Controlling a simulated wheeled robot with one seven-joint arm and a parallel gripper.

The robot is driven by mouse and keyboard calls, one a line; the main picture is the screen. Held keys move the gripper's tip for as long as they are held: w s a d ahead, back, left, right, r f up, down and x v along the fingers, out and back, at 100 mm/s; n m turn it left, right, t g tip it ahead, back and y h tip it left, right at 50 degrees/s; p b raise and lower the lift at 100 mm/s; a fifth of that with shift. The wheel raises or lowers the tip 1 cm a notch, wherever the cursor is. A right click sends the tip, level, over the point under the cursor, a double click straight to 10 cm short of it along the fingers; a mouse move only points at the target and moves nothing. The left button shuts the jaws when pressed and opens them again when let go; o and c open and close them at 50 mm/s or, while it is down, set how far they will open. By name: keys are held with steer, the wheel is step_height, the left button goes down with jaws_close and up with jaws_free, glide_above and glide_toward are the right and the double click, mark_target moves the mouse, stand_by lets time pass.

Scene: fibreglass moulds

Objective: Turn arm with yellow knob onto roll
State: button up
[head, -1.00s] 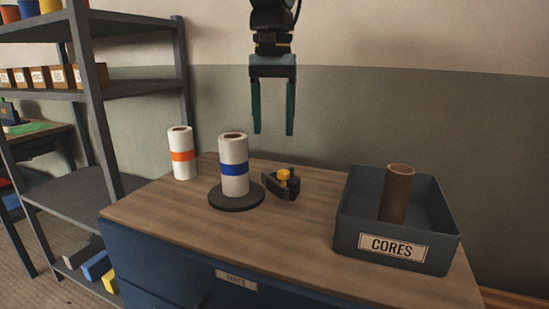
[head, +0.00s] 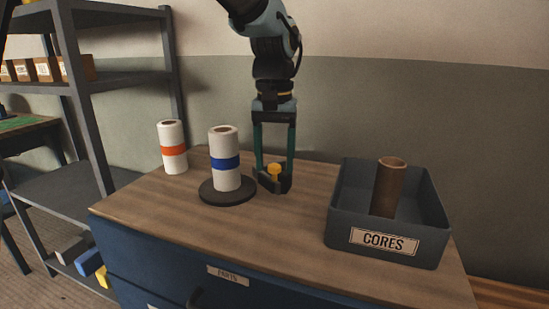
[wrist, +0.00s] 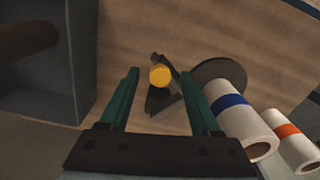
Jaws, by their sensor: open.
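The yellow knob (head: 274,171) tops a dark arm (head: 272,183) on the cabinet top, right of the roll stand. The knob also shows in the wrist view (wrist: 160,76). The white roll with a blue band (head: 225,165) stands upright on a round dark base (head: 228,197); the dark arm is beside the roll, apart from it. My gripper (head: 274,163) is open and points down, its green fingers to either side of the knob in the head view. In the wrist view (wrist: 165,92) the knob lies between and beyond the fingertips. Contact cannot be told.
A white roll with an orange band (head: 173,150) stands at the back left. A grey bin labelled CORES (head: 335,215) holding a brown tube (head: 388,188) is on the right. Bare wood (head: 270,222) lies in front. Grey shelving (head: 82,100) stands left.

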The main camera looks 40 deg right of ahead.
jaws_close()
stand_by(0.6)
stand_by(0.9)
